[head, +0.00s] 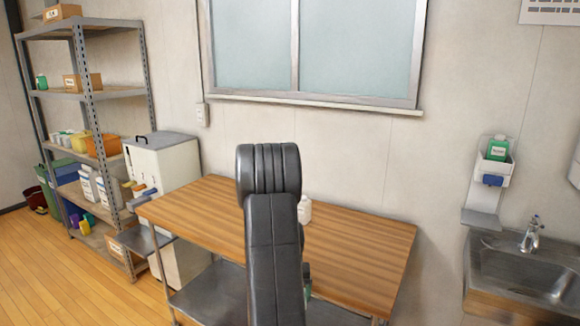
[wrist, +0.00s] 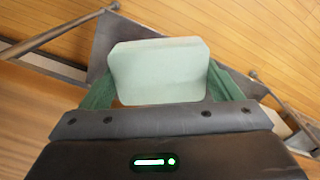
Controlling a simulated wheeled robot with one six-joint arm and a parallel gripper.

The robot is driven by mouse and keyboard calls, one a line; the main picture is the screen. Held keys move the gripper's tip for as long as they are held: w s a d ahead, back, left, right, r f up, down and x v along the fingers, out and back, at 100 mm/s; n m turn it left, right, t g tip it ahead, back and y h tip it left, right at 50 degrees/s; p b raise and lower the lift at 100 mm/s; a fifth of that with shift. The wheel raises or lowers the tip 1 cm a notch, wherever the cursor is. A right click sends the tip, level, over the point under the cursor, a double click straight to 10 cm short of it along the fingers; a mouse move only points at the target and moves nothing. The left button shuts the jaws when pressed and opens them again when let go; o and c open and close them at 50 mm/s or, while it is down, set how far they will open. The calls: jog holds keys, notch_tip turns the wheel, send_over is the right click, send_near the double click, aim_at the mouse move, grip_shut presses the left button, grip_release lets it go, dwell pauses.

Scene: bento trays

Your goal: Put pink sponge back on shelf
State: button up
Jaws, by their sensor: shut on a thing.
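My gripper (wrist: 158,88) shows in the wrist view, its green fingers shut on a pale green block (wrist: 158,70) with rounded corners. The block looks like a sponge, but I see it as pale green, not pink. No pink sponge shows clearly in either view. In the head view my dark arm hides most of the gripper and the block. A metal shelf rack (head: 122,93) stands at the left against the wall, with boxes, bottles and bins on several levels. A small wall shelf (head: 482,220) is at the right above the sink.
A wooden-topped table (head: 365,235) stands in front of me, mostly clear, with a white bottle (head: 304,209) on it. A white cabinet (head: 165,165) stands between table and rack. A sink (head: 525,270) is at the right. Open floor (head: 50,275) lies at the left.

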jog(key=s+f, duration=0.4)
jog(key=f, duration=0.1)
jog(key=shift+s+f, duration=0.35)
jog(key=shift+f, duration=0.05)
